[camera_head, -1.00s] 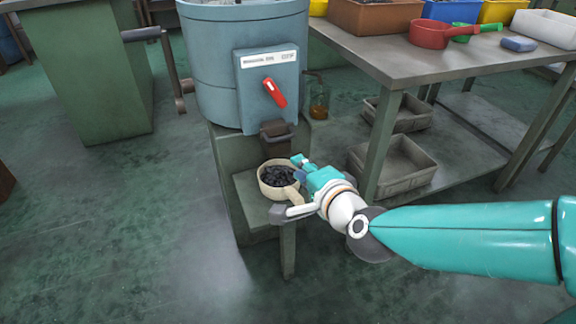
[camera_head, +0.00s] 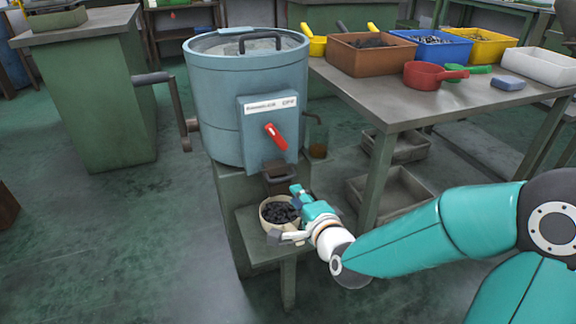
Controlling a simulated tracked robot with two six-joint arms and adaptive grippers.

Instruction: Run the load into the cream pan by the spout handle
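The cream pan (camera_head: 264,218) sits on the low green ledge under the spout (camera_head: 280,175) of the blue drum machine (camera_head: 217,110). It holds a heap of dark lumps (camera_head: 281,212). The red spout handle (camera_head: 276,137) slants down to the right on the machine's front plate. My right gripper (camera_head: 287,214) is at the right side of the pan. Its fingers look spread apart, one behind and one in front of the pan's handle side; the pan's handle is mostly hidden. My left gripper is out of view.
The bench (camera_head: 360,98) at right carries a brown bin (camera_head: 370,58), blue and yellow bins, a red scoop (camera_head: 422,76) and a white tray (camera_head: 540,68). Grey trays lie below it. A crank (camera_head: 177,100) stands out at the machine's left. The floor in front is clear.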

